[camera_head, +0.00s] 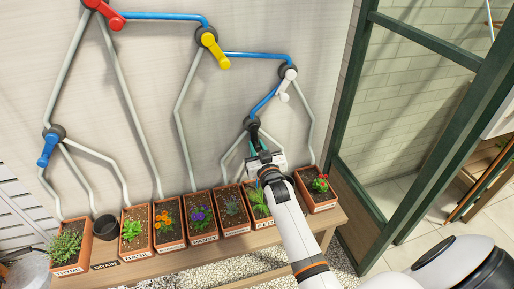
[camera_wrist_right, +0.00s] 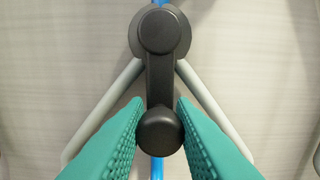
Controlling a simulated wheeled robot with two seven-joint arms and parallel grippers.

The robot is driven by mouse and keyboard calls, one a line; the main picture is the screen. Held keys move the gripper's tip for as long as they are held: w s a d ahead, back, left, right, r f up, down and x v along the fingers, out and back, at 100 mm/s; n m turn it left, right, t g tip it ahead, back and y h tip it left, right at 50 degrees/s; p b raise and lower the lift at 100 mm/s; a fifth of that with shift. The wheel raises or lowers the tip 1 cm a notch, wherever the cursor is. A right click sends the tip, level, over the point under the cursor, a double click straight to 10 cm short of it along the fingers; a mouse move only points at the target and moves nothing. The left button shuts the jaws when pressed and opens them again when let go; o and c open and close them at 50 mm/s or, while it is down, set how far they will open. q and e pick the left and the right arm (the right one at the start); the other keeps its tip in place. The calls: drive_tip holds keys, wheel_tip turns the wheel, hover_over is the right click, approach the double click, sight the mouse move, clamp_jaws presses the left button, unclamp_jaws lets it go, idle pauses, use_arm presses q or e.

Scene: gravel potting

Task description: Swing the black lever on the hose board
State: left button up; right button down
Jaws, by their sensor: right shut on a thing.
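The black lever (camera_wrist_right: 160,75) fills the middle of the right wrist view. Its round hub is at the top and its knob end points straight down. Behind it a short piece of blue pipe shows above and below, and grey pipes branch down to both sides. My right gripper (camera_wrist_right: 160,131) has its green ribbed fingers on both sides of the knob, shut on it. In the head view the right gripper (camera_head: 262,157) is at the lower right junction of the hose board (camera_head: 150,95), where it hides most of the black lever (camera_head: 253,126). My left gripper is not in view.
Other levers on the board are red (camera_head: 107,14), yellow (camera_head: 215,54), white (camera_head: 286,87) and blue (camera_head: 47,150). Planted terracotta pots, such as the one with red flowers (camera_head: 319,192), line the wooden shelf (camera_head: 150,268) below. A green-framed glass partition (camera_head: 352,85) stands to the right.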

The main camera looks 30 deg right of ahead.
drive_tip(key=shift+s+d+r+n+p, duration=0.2)
drive_tip(key=shift+d+n+p, duration=0.25)
drive_tip(key=shift+n, duration=0.8)
drive_tip(key=shift+s+d+r+n+p, duration=0.1)
drive_tip(key=shift+d+r+n+p, duration=0.15)
drive_tip(key=shift+d+n, duration=0.75)
drive_tip(key=shift+s+d+r+n+p, duration=0.15)
drive_tip(key=shift+n+p, duration=0.25)
drive_tip(key=shift+n, duration=1.15)
drive_tip(key=c, duration=1.3)
unclamp_jaws()
drive_tip(key=b+v, duration=0.1)
drive_tip(key=v, duration=1.1)
drive_tip(key=shift+d, duration=0.1)
